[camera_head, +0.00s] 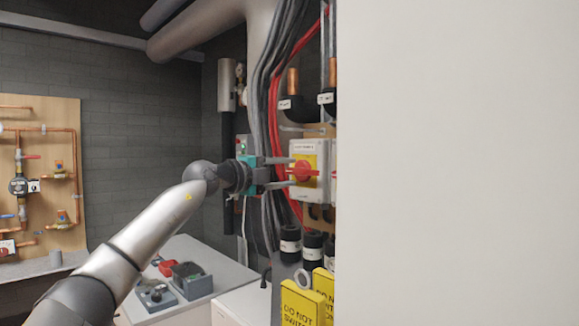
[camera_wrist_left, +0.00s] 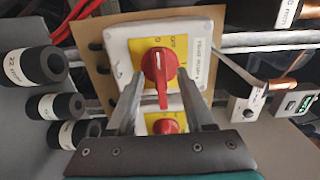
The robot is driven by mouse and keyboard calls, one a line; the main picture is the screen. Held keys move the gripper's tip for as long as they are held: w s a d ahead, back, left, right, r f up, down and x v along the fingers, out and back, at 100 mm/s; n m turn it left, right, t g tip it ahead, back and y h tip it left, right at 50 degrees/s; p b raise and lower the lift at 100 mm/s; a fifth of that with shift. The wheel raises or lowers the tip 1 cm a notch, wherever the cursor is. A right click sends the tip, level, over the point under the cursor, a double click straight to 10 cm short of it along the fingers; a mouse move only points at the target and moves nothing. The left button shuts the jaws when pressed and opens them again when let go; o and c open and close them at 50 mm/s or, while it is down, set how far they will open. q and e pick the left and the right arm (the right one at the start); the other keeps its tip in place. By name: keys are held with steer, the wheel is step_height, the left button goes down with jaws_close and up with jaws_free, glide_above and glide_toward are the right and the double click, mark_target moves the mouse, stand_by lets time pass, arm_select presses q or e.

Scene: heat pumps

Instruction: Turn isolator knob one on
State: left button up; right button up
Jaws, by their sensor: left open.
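The isolator box (camera_head: 306,150) is white with a yellow plate and a red knob (camera_head: 303,171). In the left wrist view the red knob (camera_wrist_left: 159,65) sits on the yellow plate (camera_wrist_left: 183,50), its handle pointing down the picture. A second red knob (camera_wrist_left: 165,126) on yellow shows below it, partly hidden by my gripper. My left gripper (camera_head: 290,172) is open, its two fingers reaching to the first knob's sides. In the left wrist view the fingers (camera_wrist_left: 159,88) stand either side of the knob's handle, with gaps visible. My right gripper is not in view.
A large pale panel (camera_head: 460,160) fills the right side and cuts off the isolators' right part. Red and grey cables (camera_head: 270,90) hang left of the box. Black-capped pipes (camera_head: 290,243) and yellow "do not switch" tags (camera_head: 303,303) are below. A white bench (camera_head: 205,262) holds tools.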

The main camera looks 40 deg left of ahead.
arm_select(q)
steer(key=shift+w, duration=0.65)
jaws_close()
